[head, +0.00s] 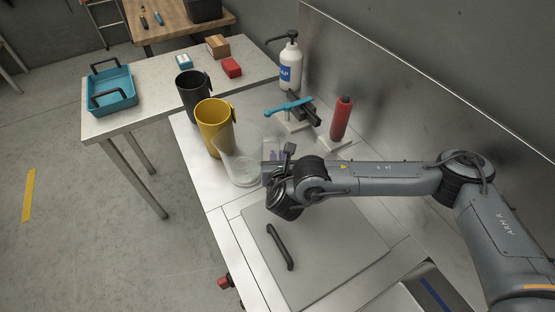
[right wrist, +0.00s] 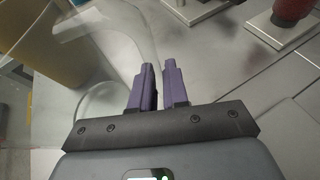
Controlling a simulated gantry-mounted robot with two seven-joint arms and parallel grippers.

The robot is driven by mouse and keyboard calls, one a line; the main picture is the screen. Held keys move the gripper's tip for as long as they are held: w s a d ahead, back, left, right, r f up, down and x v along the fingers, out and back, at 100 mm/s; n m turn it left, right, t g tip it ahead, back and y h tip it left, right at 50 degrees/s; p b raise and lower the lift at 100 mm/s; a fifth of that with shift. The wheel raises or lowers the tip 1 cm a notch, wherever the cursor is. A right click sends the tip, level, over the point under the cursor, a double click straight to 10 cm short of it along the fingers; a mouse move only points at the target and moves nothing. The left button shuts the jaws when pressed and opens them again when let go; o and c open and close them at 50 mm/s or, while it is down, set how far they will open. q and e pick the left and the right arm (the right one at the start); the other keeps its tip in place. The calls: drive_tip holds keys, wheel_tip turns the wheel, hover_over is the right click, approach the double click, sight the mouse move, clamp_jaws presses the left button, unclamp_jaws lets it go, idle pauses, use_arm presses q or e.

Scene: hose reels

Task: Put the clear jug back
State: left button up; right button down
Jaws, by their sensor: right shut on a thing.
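The clear jug (head: 243,160) is see-through and upright at the right end of a row of jugs, beside the yellow jug (head: 214,127). The black jug (head: 194,96) stands behind the yellow one. My right gripper (head: 272,158) is at the clear jug's right side, shut on it. In the right wrist view the purple fingers (right wrist: 158,88) are close together at the clear jug (right wrist: 112,72), whose edges are faint. I cannot tell whether its base touches the counter. My left gripper is not in view.
A soap pump bottle (head: 290,66), a blue-handled tool (head: 289,106) and a red cylinder on a stand (head: 341,118) are behind my right gripper. A grey panel with a black handle (head: 280,247) lies in front. A teal tray (head: 110,90) stands on the left table.

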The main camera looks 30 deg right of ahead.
drive_tip(key=shift+f, duration=0.1)
drive_tip(key=c, duration=1.1)
unclamp_jaws()
drive_tip(key=shift+r, duration=0.2)
drive_tip(key=shift+s+r, duration=0.1)
drive_tip(key=shift+s, duration=0.05)
drive_tip(key=p+v, duration=0.6)
drive_tip(key=v, duration=0.4)
drive_tip(key=shift+s+a+r, duration=0.1)
drive_tip(key=shift+s+a, duration=0.05)
drive_tip(key=shift+s+a+r, duration=0.2)
drive_tip(key=shift+s, duration=0.35)
